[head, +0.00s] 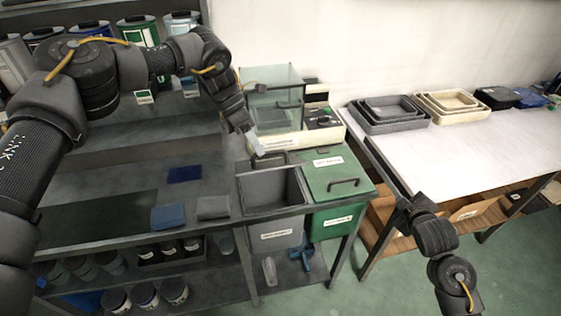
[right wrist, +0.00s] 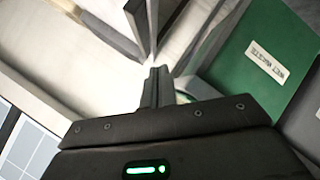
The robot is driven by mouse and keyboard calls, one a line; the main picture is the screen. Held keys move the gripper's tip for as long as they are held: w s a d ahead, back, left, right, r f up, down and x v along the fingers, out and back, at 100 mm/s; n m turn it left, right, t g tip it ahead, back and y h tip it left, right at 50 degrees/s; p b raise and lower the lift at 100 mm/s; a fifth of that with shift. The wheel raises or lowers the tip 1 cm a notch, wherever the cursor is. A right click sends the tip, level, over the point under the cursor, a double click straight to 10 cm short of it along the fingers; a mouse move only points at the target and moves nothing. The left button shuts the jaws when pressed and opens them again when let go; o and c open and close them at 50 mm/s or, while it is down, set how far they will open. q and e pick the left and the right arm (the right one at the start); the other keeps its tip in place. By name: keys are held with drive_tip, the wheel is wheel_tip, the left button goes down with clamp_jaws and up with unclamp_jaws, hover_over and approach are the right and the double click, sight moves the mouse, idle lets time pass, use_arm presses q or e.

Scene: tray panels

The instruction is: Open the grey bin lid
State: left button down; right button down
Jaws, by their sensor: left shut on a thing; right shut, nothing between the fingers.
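The grey bin (head: 277,236) stands in the bench frame, and its open top shows the hollow inside. Its grey lid (head: 247,164) appears raised at the back edge of the opening, seen nearly edge-on. My left gripper (head: 257,147) reaches down from the upper left and is shut at the raised lid; a dark handle shows there, but the exact grip is small and partly hidden. My right gripper (head: 403,201) is shut and empty near the left edge of the white table, apart from the bin. Its closed fingers show in the right wrist view (right wrist: 157,87).
A green bin (head: 333,188) with a closed handled lid stands right beside the grey one. A glass-fronted balance (head: 275,105) sits behind. Cloths (head: 168,216) lie on the bench at left. Nested trays (head: 388,126) stand on the white table, clear towards its front.

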use_arm(q)
drive_tip(key=shift+w+a+f, duration=0.15)
drive_tip(key=shift+a+f, duration=0.05)
drive_tip(key=shift+f, duration=0.05)
use_arm(e)
drive_tip(key=a+r+n+y, duration=0.1)
drive_tip(key=a+r+n, duration=0.15)
drive_tip(key=a, duration=0.25)
drive_tip(key=s+a+r+n+y, duration=0.1)
drive_tip(key=a+r+n, duration=0.1)
drive_tip(key=a+n, duration=0.3)
drive_tip(key=a+r+n+y, duration=0.1)
drive_tip(key=a+r+n, duration=0.2)
drive_tip(key=a, duration=0.3)
use_arm(q)
drive_tip(key=shift+a, duration=0.1)
use_arm(e)
drive_tip(key=n+y, duration=0.1)
drive_tip(key=n, duration=1.7)
approach(280, 164)
drive_tip(key=s+r, duration=0.3)
drive_tip(key=shift+n+t, duration=0.25)
drive_tip(key=shift+t, duration=0.15)
drive_tip(key=x, duration=0.7)
drive_tip(key=shift+d, duration=0.2)
drive_tip(key=shift+x, duration=1.25)
drive_tip(key=shift+a, duration=0.1)
